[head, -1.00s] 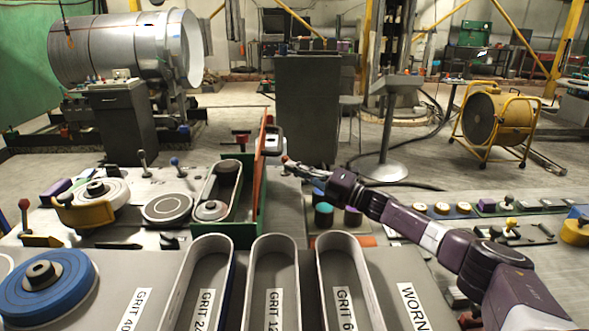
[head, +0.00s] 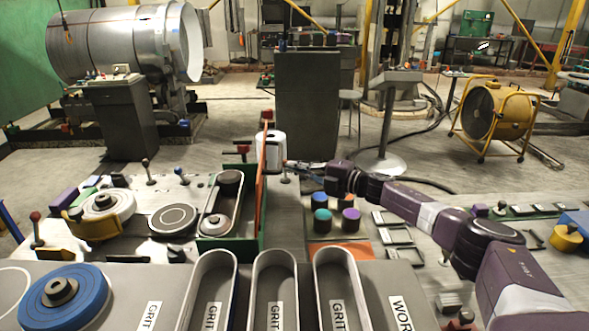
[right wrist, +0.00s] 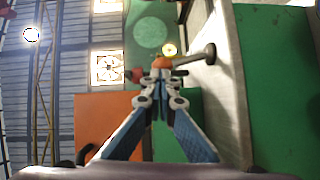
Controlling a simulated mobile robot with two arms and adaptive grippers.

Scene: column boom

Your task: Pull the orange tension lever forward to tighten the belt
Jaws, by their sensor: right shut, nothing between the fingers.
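My right gripper (head: 289,166) is shut and empty, just right of the belt machine. In the right wrist view its fingertips (right wrist: 160,82) are together, just below a small orange knob (right wrist: 162,62). This may be the orange tension lever's end; whether they touch is unclear. A grey round-ended rod (right wrist: 195,58) lies right of the knob. In the head view the belt (head: 232,182) loops around two pulleys in a green housing (head: 235,243). A tall orange panel (head: 262,165) stands along its right side. My left gripper is out of view.
A white rounded part (head: 270,147) is behind my right fingertips. Belt slots (head: 275,262) labelled with grit numbers line the front. Coloured cups (head: 322,216) stand below my right arm. A blue disc (head: 62,290) is at the front left. A yellow fan (head: 490,120) stands far right.

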